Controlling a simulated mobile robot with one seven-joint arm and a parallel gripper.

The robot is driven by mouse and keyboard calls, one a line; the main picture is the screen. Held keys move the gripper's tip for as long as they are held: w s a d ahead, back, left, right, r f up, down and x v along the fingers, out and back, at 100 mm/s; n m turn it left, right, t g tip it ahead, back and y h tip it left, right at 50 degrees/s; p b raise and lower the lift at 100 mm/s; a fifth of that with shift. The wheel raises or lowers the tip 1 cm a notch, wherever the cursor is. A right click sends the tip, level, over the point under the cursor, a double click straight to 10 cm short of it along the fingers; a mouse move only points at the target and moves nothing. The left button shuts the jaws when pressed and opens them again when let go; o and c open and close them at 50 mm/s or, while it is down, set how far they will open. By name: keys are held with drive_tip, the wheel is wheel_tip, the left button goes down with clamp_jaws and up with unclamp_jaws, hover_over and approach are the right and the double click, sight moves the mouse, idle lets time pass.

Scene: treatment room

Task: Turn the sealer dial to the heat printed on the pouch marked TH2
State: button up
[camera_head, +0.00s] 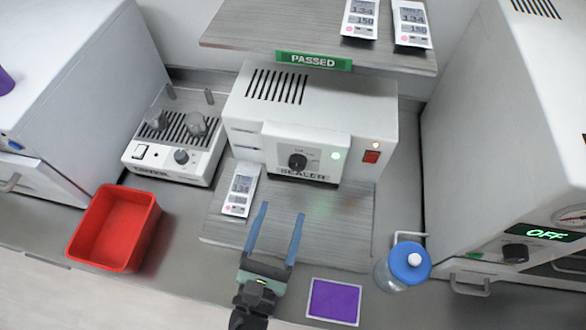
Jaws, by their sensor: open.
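The sealer (330,110) is a white box at the back centre, labelled SEALER. Its black dial (297,161) is on the front panel; I cannot read the pointer or scale. A green light glows right of the dial, beside a red switch (371,157). A printed pouch (241,190) lies on the grey board in front of the sealer, at its left; its print is too small to read. Two more pouches (361,18) (411,23) lie on the upper shelf, each showing 134 and 150. My gripper (276,225) is open and empty above the board's front, apart from the dial.
A red bin (115,228) stands at the left, below a small device with a knob (181,156). A blue-capped bottle (403,266) and a purple pad (334,301) are at the right front. A machine showing OFF (545,234) stands right. The shelf (240,32) bears a PASSED sign (313,61).

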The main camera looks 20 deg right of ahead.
sight(296, 167)
drive_tip(key=p+x, duration=0.1)
drive_tip(key=x, duration=0.9)
drive_tip(key=shift+w+d, duration=0.15)
drive_tip(key=shift+w, duration=0.05)
clamp_jaws()
